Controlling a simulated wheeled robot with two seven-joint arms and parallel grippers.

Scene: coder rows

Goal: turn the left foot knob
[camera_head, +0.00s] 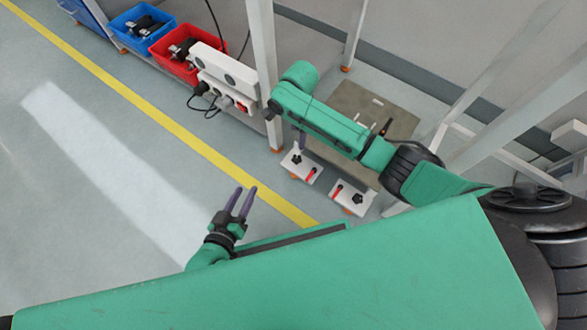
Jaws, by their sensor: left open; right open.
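Two white foot plates stand on the floor at the lower front of a machine frame. The left foot plate (303,170) has a black star-shaped knob (296,159) and a red lever. The right foot plate (345,203) has a similar black knob (357,199) and red lever. My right gripper (302,142) points down just above the left foot knob in the picture. Its jaws are mostly seen edge-on, and I cannot tell whether they touch the knob. My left gripper (240,203) is open and empty over the floor, left of the feet.
White upright posts (263,70) stand behind the feet. A white socket box (228,90) with plugs and cables hangs at the left post. A red bin (178,50) and a blue bin (140,24) sit further left. The floor left of the yellow line (150,118) is clear.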

